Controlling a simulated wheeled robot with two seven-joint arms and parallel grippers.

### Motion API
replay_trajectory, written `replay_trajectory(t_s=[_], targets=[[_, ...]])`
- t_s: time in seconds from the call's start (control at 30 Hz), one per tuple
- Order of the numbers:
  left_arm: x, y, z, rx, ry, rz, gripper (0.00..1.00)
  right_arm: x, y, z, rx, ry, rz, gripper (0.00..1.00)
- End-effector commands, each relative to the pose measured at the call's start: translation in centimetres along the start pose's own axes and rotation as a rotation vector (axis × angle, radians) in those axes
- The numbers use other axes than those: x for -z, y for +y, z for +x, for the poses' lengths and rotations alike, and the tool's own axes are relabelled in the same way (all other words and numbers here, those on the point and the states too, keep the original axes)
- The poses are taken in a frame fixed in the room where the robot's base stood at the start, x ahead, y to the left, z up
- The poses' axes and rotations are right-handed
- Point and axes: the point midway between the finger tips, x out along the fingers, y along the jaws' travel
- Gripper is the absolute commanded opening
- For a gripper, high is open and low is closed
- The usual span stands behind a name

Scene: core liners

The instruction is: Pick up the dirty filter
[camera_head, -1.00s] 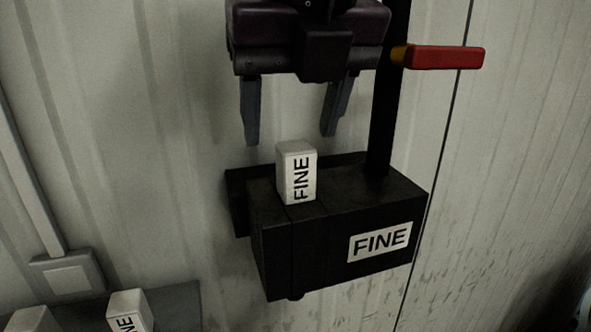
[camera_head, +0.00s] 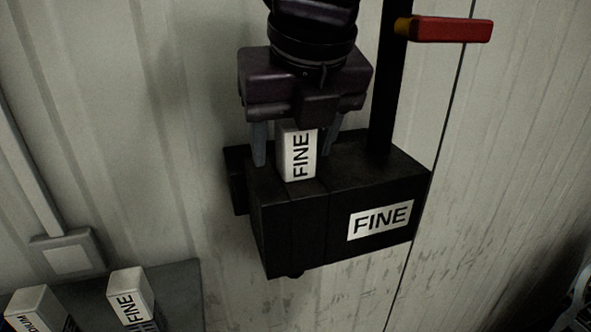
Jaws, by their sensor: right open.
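A white block filter labelled FINE (camera_head: 299,157) stands upright in the top of a black housing (camera_head: 345,240) that bears a FINE label. My right gripper (camera_head: 293,152) points down over it, open, with one finger on each side of the filter. A gap shows between the left finger and the filter; the right finger is partly behind the filter, so I cannot tell whether it touches. My left gripper is not in view.
A black post with a red handle (camera_head: 452,30) rises from the housing at right, close to my gripper. At lower left, a dark shelf (camera_head: 182,290) holds white blocks, one labelled FINE (camera_head: 130,297) and one MEDIUM (camera_head: 38,308). A ribbed wall stands behind.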

Motion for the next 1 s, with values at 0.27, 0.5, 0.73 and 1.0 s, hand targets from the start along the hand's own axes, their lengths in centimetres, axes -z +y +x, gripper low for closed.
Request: replay_trajectory(t_s=[0.27,0.5,0.73,1.0], targets=[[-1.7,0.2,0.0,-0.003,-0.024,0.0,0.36,0.0,0.0,0.0,0.0,0.0,0.0,0.34],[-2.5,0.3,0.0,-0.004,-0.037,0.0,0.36,0.0,0.0,0.0,0.0,0.0,0.001,0.08],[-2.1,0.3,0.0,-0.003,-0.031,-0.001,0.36,-0.1,0.0,-0.1,0.001,0.0,0.001,0.08],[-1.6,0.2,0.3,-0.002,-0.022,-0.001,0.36,-1.0,0.0,-2.3,0.003,-0.006,0.003,0.08]])
